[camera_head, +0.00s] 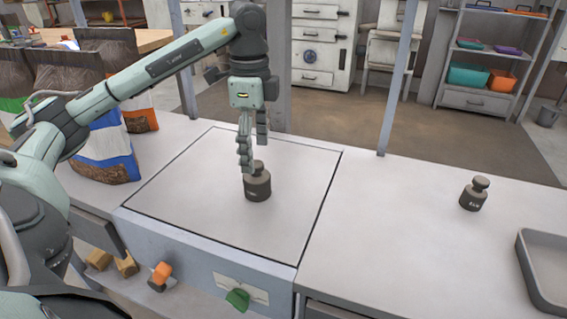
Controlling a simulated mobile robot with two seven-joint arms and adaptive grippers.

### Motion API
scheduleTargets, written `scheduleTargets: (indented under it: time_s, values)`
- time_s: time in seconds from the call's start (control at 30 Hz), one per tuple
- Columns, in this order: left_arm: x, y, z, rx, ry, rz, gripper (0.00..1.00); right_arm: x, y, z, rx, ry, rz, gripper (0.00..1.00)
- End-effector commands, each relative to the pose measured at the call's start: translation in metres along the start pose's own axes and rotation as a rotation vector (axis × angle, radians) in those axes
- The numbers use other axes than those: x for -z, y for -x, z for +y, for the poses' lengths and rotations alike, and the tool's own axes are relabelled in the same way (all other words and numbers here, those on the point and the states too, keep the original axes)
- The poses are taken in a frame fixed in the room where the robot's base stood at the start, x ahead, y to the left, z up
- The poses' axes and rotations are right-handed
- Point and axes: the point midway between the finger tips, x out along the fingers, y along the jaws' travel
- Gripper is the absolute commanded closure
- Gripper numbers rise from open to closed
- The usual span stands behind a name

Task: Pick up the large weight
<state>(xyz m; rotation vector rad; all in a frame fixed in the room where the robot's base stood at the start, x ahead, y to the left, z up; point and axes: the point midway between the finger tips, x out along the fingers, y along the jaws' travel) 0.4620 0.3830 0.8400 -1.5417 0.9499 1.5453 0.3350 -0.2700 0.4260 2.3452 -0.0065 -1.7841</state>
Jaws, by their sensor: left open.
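A dark grey knobbed weight (258,187) stands upright on the square plate (190,208) set into the counter. It looks a little larger than a second dark weight (473,197), which stands on the right part of the counter with a pale label that I cannot read. My left gripper (254,150) points down with its fingers apart. Its fingertips are at the knob of the weight on the plate, with one finger partly overlapping the knob's left side. I cannot tell whether they touch. My right gripper is out of view.
Bags (104,150) stand at the counter's left, beneath my left arm. A grey tray (545,268) lies at the right edge. Grey posts (401,78) rise behind the counter. An orange knob (162,271) and a green knob (238,299) are on the front. The counter between plate and tray is mostly clear.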

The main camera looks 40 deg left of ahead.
Motion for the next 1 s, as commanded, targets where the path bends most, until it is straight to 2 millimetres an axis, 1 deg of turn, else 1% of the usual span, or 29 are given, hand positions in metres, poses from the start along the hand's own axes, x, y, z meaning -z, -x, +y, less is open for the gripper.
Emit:
scheduleTargets:
  time_s: [0.07,0.2,0.43,0.7,0.8,1.0]
  values:
    - [0.0,-0.003,0.0,-0.001,0.0,-0.001,0.25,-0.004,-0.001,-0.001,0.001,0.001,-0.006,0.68]
    - [-0.001,-0.017,0.001,-0.004,0.0,-0.002,0.25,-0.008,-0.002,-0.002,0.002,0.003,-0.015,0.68]
    - [-0.001,-0.033,0.0,-0.002,0.0,-0.001,0.25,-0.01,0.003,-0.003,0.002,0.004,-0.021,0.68]
    - [-0.004,-0.072,0.001,-0.003,-0.001,-0.002,0.25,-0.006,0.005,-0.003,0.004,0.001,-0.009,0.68]
    - [-0.003,-0.078,0.0,-0.001,-0.001,0.0,0.25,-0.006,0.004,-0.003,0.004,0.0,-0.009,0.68]
    - [-0.003,-0.078,0.0,0.0,-0.001,0.001,0.25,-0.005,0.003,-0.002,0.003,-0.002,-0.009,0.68]
